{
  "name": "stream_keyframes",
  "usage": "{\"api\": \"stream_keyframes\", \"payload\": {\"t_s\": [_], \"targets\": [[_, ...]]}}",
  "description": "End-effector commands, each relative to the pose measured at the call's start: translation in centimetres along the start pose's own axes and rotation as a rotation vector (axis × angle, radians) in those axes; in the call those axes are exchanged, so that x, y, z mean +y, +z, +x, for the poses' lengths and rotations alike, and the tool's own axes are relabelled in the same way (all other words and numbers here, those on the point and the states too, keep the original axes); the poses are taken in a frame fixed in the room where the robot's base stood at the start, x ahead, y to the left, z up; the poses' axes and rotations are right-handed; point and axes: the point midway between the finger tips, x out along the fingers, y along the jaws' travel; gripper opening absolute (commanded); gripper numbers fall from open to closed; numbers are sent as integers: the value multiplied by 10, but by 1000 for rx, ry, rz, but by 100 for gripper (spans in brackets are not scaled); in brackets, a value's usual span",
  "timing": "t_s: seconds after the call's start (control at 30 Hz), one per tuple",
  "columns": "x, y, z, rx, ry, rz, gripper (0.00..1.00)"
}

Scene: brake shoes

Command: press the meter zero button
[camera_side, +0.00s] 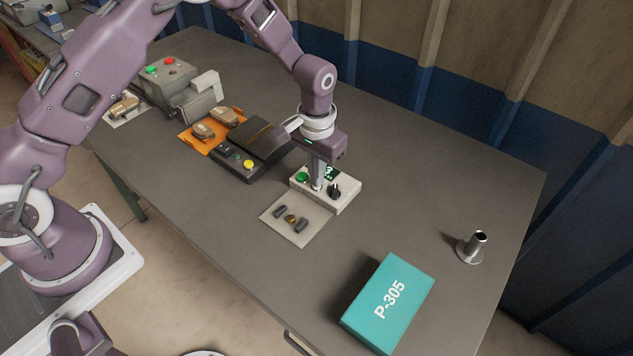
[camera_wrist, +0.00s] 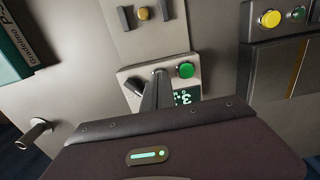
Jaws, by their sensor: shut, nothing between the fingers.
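The meter (camera_side: 345,205) is a pale box with a green button, a black knob and a lit green display. The green button (camera_side: 302,177) is at the left of its top, and the knob (camera_side: 335,191) is to the right. My gripper (camera_side: 317,187) points down over the meter with its fingers together, between button and knob. In the wrist view, the shut fingers (camera_wrist: 160,72) are beside the green button (camera_wrist: 186,70), with the knob (camera_wrist: 134,86) on the other side. The fingers hide part of the meter and the display (camera_wrist: 187,96). Contact cannot be told.
A pale mat (camera_side: 285,228) with small parts lies in front of the meter. A black device with a yellow button (camera_side: 249,164) stands left, near an orange tray (camera_side: 186,139). A teal P-305 box (camera_side: 388,303) and a metal post (camera_side: 472,246) stand right, with free table between.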

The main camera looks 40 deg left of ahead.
Motion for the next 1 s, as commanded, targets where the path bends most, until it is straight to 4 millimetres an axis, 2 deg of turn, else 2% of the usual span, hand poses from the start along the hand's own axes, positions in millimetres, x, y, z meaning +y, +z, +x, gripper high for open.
{"api": "stream_keyframes", "payload": {"t_s": [0.37,1.0], "targets": [[0,0,3,1,0,0,0],[0,-1,-60,3,0,0,0]]}}
